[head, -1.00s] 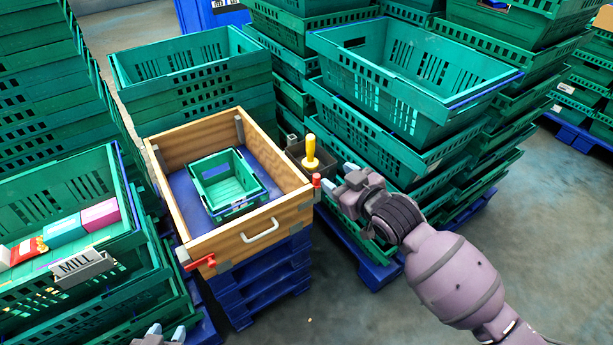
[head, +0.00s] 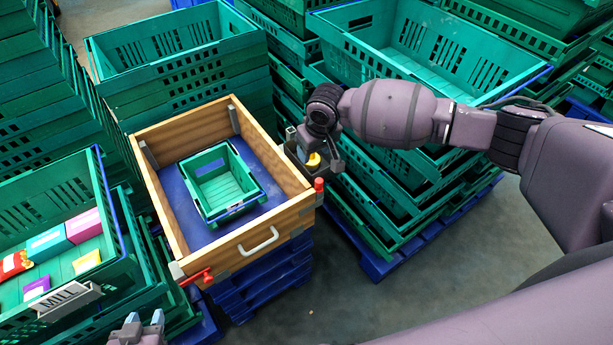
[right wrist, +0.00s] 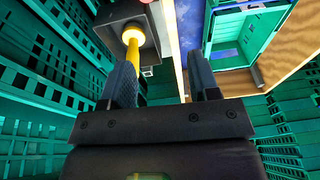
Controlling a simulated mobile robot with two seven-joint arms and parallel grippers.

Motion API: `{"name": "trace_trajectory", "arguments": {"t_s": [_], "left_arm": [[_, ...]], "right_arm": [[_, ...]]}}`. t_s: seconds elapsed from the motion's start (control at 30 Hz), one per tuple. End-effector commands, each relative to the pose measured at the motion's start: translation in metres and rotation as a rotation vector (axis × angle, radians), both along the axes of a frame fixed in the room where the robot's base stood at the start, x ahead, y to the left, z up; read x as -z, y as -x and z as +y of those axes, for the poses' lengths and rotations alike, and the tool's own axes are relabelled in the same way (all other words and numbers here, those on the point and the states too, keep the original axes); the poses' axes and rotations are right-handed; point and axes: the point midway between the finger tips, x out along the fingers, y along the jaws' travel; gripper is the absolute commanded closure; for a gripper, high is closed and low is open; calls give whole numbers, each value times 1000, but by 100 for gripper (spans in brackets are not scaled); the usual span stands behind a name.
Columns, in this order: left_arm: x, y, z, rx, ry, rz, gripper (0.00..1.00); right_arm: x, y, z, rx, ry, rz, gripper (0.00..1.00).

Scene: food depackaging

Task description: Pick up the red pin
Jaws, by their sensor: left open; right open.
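A red pin (head: 319,185) stands upright at the front right corner of the wooden box (head: 222,255). A second red piece (head: 197,277) lies slanted at the box's front left corner. My right gripper (head: 316,150) is open and points down behind the upright pin, close to the yellow-handled tool (head: 313,161). In the right wrist view my right gripper (right wrist: 162,78) has nothing between its fingers. My left gripper (head: 144,319) is open and empty at the bottom edge.
A small green crate (head: 204,209) sits inside the wooden box on a blue floor. A dark holder (head: 293,151) with the yellow tool adjoins the box's right side. Stacked green crates (head: 365,67) stand close on the right. A left crate (head: 95,161) holds coloured packages.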

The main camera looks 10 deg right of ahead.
Motion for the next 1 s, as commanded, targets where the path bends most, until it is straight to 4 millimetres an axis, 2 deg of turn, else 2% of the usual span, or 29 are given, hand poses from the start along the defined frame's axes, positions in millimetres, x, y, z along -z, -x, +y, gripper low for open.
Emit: {"name": "trace_trajectory", "arguments": {"t_s": [0.07,0.23,0.43,0.7,1.0], "left_arm": [[-1,-2,-1,1,1,-4,57],[-2,-4,-1,2,1,-10,57],[0,-1,-1,0,1,-5,57],[12,7,0,-3,1,14,57],[17,6,0,-1,-1,16,57]], "right_arm": [[8,12,-9,82,23,92,44],[10,27,-17,213,61,199,44],[19,28,-18,246,65,204,44],[57,28,-18,245,64,203,44],[84,25,-17,242,65,201,44]]}}
